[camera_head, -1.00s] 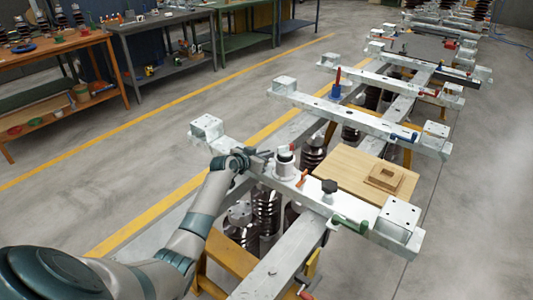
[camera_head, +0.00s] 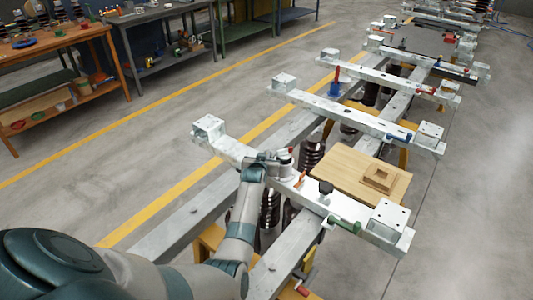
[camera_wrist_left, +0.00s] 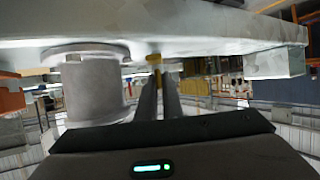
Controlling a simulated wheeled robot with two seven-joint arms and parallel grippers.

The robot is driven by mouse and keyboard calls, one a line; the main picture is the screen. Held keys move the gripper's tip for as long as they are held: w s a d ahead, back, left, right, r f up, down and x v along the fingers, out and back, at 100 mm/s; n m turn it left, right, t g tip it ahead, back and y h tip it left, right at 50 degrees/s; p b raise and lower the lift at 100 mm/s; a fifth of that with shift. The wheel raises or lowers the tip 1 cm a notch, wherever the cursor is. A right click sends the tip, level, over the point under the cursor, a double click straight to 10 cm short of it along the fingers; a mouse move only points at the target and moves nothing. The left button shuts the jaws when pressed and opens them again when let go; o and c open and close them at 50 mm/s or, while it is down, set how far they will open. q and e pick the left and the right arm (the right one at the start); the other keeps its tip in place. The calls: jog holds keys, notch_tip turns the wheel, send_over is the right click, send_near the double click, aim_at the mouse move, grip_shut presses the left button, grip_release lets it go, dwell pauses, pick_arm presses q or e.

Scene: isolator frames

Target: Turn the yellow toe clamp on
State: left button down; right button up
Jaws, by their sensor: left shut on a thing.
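My left gripper (camera_head: 277,158) is at the nearest pale crossbeam (camera_head: 232,149), right beside the white cylinder (camera_head: 285,155), which it partly covers. In the left wrist view, the two dark fingers (camera_wrist_left: 159,82) point forward beside the white cylinder (camera_wrist_left: 92,90). They are nearly together, with a small yellow piece (camera_wrist_left: 155,62), apparently the yellow toe clamp, at their tips against the beam (camera_wrist_left: 215,35). The fingers partly cover this piece, so its full shape and angle cannot be told. In the head view my gripper hides it. My right gripper is not in view.
On the same beam stand an orange-red handle (camera_head: 301,179), a dark knob (camera_head: 326,188) and a green clamp (camera_head: 345,224). A wooden board (camera_head: 345,172) lies just beyond. More crossbeams follow farther back. Workbenches (camera_head: 60,45) stand at the left, with free floor between.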

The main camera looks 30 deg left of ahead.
pick_arm(q)
jog(key=shift+d+f+n+g+y+b, duration=0.15)
jog(key=shift+n+g+y+b, duration=0.4)
jog(key=shift+n+y, duration=0.4)
jog(key=shift+n, duration=0.25)
jog(key=c, duration=1.9)
grip_release()
